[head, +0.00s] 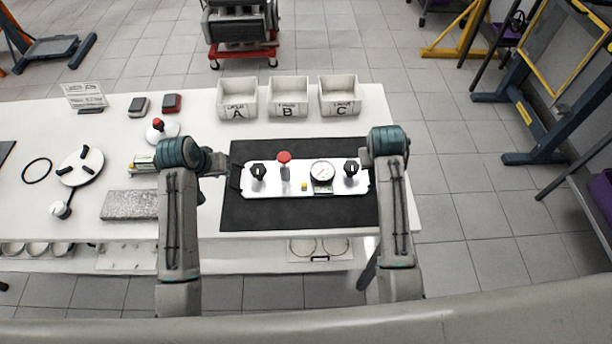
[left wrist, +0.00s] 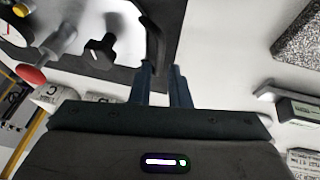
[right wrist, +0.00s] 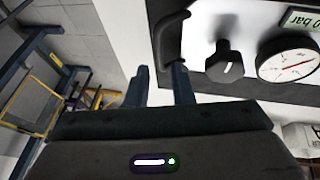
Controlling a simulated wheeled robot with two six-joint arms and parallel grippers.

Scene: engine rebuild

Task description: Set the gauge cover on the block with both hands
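The gauge cover (head: 305,188) is a white plate with two black knobs, a red-topped knob, a round gauge and a dark handle at each end. It lies flat on a black mat (head: 300,214). My left gripper (head: 226,164) is at its left end; in the left wrist view the open fingers (left wrist: 163,85) are close to the dark handle (left wrist: 154,42). My right gripper (head: 367,158) is at the right end; its open fingers (right wrist: 160,85) are just short of the other handle (right wrist: 170,40). I cannot tell whether either touches. I cannot identify the block with certainty.
Bins A (head: 238,111), B (head: 288,110) and C (head: 340,108) stand behind the mat. A grey speckled slab (head: 130,206) and a round white part with black knobs (head: 80,166) lie left. An engine-like unit (head: 240,27) sits on a red stand beyond the table.

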